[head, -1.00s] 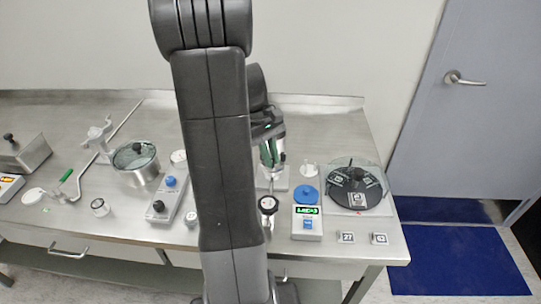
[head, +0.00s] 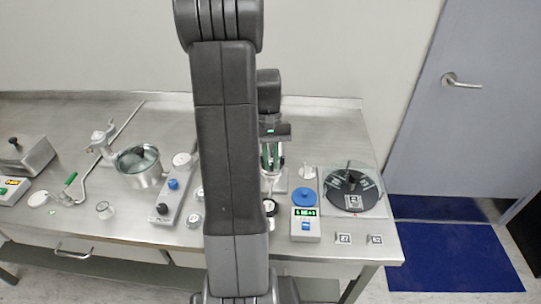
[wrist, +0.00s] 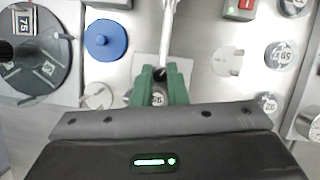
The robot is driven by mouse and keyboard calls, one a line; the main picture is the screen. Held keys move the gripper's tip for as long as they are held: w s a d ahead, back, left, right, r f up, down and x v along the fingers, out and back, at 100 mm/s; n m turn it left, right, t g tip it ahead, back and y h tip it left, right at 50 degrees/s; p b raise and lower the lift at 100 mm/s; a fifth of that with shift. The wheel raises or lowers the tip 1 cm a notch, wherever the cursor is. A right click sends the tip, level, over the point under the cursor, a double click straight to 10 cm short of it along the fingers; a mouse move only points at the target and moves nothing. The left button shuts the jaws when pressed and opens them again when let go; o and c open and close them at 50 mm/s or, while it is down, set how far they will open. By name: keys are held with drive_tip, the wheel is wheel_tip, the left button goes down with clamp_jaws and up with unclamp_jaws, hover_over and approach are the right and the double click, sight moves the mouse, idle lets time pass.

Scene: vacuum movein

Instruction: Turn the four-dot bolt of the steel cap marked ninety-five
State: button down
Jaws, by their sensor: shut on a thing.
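My gripper (wrist: 160,74) shows green fingers in the wrist view, close together on a small, dark-topped thing I cannot make out. In the head view my gripper (head: 271,168) points down over the bench, partly behind my arm. A round pale piece (wrist: 158,98) with dark marks shows between the fingers; its marking is unclear. A steel cap (wrist: 278,55) at the right of the wrist view has a mark that may be ninety-five seen upside down. Another marked cap (wrist: 268,103) lies below it. I cannot make out the four-dot bolt.
A steel bar (wrist: 167,28) runs up from the fingertips in the wrist view. A blue disc (head: 303,196) stands by a device with a green display (head: 306,213). A black dial plate (head: 352,202) is at the right.

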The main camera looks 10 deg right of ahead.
drive_tip(key=m, duration=0.2)
drive_tip(key=m+y+p, duration=0.1)
drive_tip(key=shift+d+r+m+t, duration=0.1)
drive_tip(key=shift+d+m+t, duration=0.05)
drive_tip(key=shift+m+t, duration=0.2)
drive_tip(key=m+y+p, duration=0.1)
drive_tip(key=m, duration=0.2)
drive_tip(key=shift+d+m+t, duration=0.1)
drive_tip(key=shift+m+t, duration=0.15)
drive_tip(key=shift+m, duration=0.1)
drive_tip(key=m+t+y, duration=0.1)
drive_tip(key=m, duration=0.2)
drive_tip(key=m+t+p, duration=0.1)
drive_tip(key=m, duration=0.2)
drive_tip(key=shift+s+y, duration=0.2)
drive_tip(key=shift+y, duration=0.2)
drive_tip(key=shift+m, duration=0.4)
drive_tip(key=c, duration=1.4)
unclamp_jaws()
drive_tip(key=shift+c, duration=0.2)
